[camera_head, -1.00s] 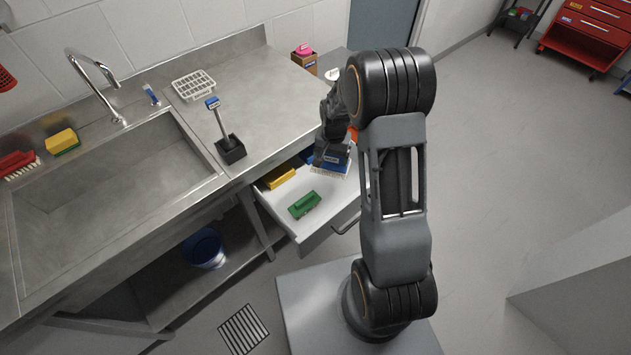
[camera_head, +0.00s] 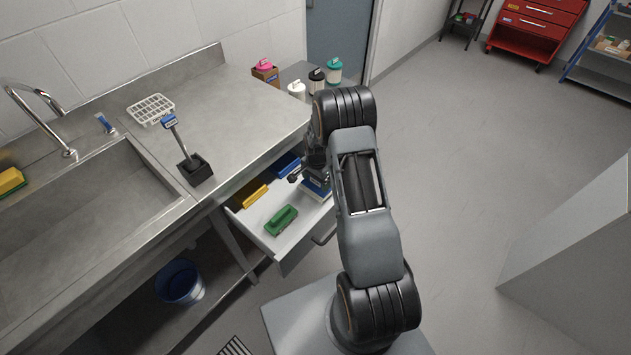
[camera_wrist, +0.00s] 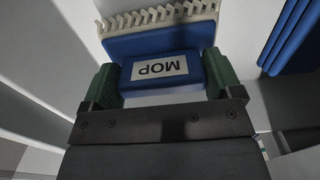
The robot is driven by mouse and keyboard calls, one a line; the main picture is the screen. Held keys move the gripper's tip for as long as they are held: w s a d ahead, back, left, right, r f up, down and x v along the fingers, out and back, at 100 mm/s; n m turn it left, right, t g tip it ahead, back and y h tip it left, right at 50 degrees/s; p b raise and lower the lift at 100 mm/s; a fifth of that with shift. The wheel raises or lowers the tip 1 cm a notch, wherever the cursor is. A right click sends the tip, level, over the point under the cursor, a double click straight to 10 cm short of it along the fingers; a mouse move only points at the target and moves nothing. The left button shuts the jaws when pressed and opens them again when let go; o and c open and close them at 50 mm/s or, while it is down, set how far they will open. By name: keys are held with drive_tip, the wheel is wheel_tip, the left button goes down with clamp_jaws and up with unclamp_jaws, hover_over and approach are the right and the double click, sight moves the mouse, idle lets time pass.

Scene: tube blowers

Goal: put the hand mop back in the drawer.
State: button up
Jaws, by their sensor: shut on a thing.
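The hand mop is a blue block with a white label reading MOP and a white fringe. In the wrist view the hand mop (camera_wrist: 160,70) sits between the green fingers of my gripper (camera_wrist: 162,82), which is shut on it. In the head view the hand mop (camera_head: 318,188) shows at the right part of the open drawer (camera_head: 262,233), partly hidden by my arm. My gripper (camera_head: 312,172) is over the drawer there. I cannot tell whether the mop touches the drawer floor.
The drawer also holds a yellow brush (camera_head: 250,194), a green brush (camera_head: 281,220) and a blue item (camera_head: 287,166). A dark holder with a handled tool (camera_head: 194,170) and a white rack (camera_head: 151,109) stand on the counter. Bottles (camera_head: 297,90) stand beyond it.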

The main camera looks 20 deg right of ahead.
drive_tip(key=shift+f, duration=0.6)
drive_tip(key=shift+f, duration=0.15)
drive_tip(key=o, duration=0.8)
drive_tip(key=s+a+r+n+t+b, duration=0.1)
drive_tip(key=s+a+r+n, duration=0.1)
drive_tip(key=r, duration=0.8)
drive_tip(key=s+a+r+n, duration=0.1)
drive_tip(key=s+a+r, duration=0.1)
drive_tip(key=r, duration=0.9)
drive_tip(key=s+a+r+n+t, duration=0.1)
drive_tip(key=s+a+r+n, duration=0.1)
drive_tip(key=s, duration=0.4)
drive_tip(key=s+a+r+n+t, duration=0.1)
drive_tip(key=s+a+r+n, duration=0.1)
drive_tip(key=s+r+n, duration=0.2)
drive_tip(key=s+a+r+n, duration=0.3)
drive_tip(key=s+n, duration=0.1)
drive_tip(key=s, duration=0.4)
drive_tip(key=shift+t, duration=0.4)
